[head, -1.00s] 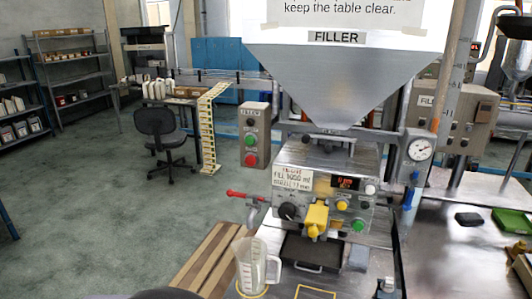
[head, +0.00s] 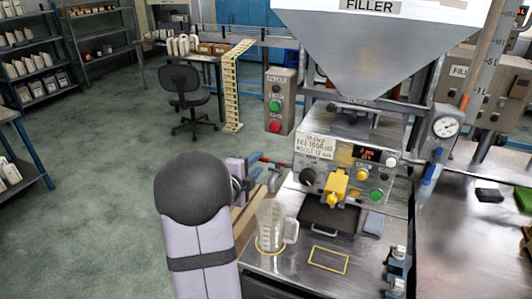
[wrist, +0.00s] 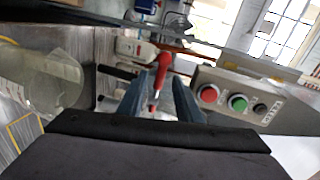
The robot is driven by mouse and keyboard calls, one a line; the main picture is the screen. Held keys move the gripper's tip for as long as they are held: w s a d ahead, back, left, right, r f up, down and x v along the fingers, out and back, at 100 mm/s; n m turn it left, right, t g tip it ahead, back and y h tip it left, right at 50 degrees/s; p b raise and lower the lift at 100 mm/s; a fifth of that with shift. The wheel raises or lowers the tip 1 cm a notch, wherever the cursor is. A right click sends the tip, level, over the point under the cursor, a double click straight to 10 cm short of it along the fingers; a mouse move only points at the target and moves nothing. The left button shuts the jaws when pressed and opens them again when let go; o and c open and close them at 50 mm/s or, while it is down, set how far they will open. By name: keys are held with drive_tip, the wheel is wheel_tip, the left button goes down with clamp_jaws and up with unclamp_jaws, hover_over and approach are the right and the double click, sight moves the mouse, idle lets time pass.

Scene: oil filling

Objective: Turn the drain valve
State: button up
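The drain valve's red handle (head: 275,158) shows at the left side of the filler, partly hidden by my gripper. In the wrist view the red handle (wrist: 163,72) stands just ahead of the fingertips, in line with the gap between them. My gripper (head: 257,166) is at the valve; in the wrist view its two blue-grey fingers (wrist: 158,88) are apart. I cannot tell whether either finger touches the handle. A clear measuring jug (head: 271,226) stands below the valve area; the jug (wrist: 45,78) is also at the left of the wrist view.
The filler panel (head: 350,172) with its yellow spout is right of the valve. A grey button box (head: 280,100) stands behind it; it also appears close by at right in the wrist view (wrist: 240,102). A yellow outlined square (head: 328,260) on the steel table is bare.

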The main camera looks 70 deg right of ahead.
drive_tip(key=shift+w+d+f+m, duration=0.15)
drive_tip(key=shift+d+m, duration=0.35)
drive_tip(key=shift+d, duration=0.6)
drive_tip(key=p+x, duration=0.3)
drive_tip(key=x, duration=0.3)
drive_tip(key=shift+d, duration=0.15)
drive_tip(key=shift+f, duration=0.1)
drive_tip(key=shift+c, duration=0.4)
clamp_jaws()
